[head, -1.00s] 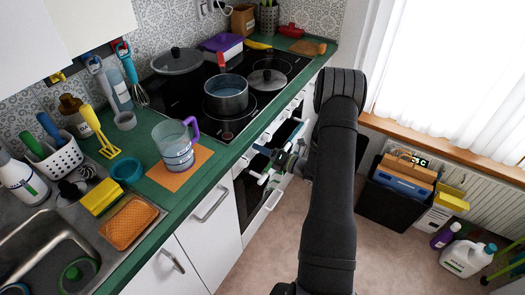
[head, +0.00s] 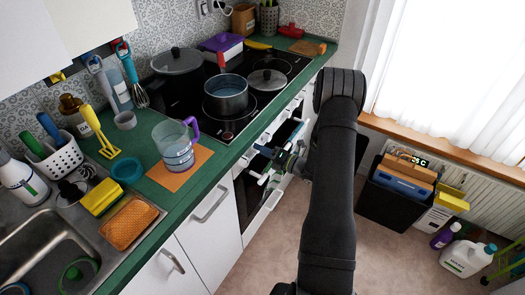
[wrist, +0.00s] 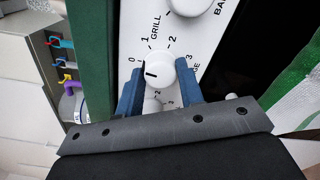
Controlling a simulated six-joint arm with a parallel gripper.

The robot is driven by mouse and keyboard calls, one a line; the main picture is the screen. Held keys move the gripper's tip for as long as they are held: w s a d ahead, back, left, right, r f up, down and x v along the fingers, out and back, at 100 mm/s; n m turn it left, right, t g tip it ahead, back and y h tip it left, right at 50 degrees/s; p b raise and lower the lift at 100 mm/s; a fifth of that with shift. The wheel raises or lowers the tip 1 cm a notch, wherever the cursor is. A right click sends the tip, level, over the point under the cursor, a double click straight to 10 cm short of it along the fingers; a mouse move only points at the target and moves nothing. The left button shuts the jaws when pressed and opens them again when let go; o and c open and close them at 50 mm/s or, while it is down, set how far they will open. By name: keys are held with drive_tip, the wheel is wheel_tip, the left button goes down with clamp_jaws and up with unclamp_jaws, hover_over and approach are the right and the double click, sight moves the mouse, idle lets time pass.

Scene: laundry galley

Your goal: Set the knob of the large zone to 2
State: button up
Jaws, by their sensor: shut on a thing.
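My gripper (wrist: 160,88) is shut on a round white knob (wrist: 159,70) in the wrist view, with one blue finger on each side of it. The knob sits on the white oven panel, ringed by the figures 0, 1, 2 and 3. Its short dark mark lies on the left part of its face, toward the 0 side. A label partly hidden by the right finger ends in "GE". In the head view my gripper (head: 277,163) is at the oven front below the hob, and the knob cannot be made out there.
Another white knob (wrist: 188,4) is above, near the printed "GRILL". A measuring jug (head: 174,148) stands on the green counter left of the oven.

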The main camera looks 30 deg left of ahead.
drive_tip(key=shift+f+m, duration=0.1)
drive_tip(key=shift+m, duration=9)
drive_tip(key=o, duration=1)
drive_tip(key=d, duration=1.7)
drive_tip(key=shift+d, duration=0.25)
